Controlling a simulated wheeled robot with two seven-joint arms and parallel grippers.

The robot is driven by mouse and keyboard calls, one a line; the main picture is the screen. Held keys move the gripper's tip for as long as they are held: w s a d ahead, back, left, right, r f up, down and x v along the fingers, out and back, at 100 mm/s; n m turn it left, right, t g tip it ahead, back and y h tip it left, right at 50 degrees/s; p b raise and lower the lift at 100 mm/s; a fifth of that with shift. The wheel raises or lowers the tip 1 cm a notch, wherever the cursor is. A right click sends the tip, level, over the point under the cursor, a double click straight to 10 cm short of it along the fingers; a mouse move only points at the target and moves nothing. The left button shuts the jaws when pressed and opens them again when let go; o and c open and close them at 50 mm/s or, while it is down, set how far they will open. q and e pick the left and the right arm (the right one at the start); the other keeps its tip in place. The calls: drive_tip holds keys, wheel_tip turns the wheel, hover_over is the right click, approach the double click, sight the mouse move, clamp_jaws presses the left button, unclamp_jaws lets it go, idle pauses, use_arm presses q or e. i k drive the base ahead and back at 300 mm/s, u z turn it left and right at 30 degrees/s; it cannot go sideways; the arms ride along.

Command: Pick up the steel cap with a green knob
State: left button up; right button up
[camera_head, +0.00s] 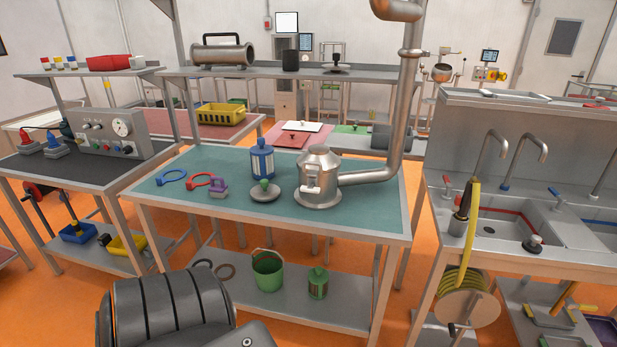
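The steel cap (265,195) is a low grey dome with a green knob (264,184) on top. It rests on the green top of the middle workbench (365,219), just left of a steel vessel (320,170) with a conical top. A blue and white canister (262,158) stands right behind the cap. A purple item (218,187) sits to its left. Neither of my grippers shows in the head view.
A red ring (199,179) and a blue ring (171,176) lie at the bench's left. A thick pipe (407,110) runs from the vessel up the right side. A green bucket (268,272) is on the lower shelf. The bench's front strip is clear.

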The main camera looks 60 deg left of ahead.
sight(265, 192)
drive_tip(key=u, duration=0.05)
drive_tip(key=i, duration=1.25)
drive_tip(key=u, duration=0.35)
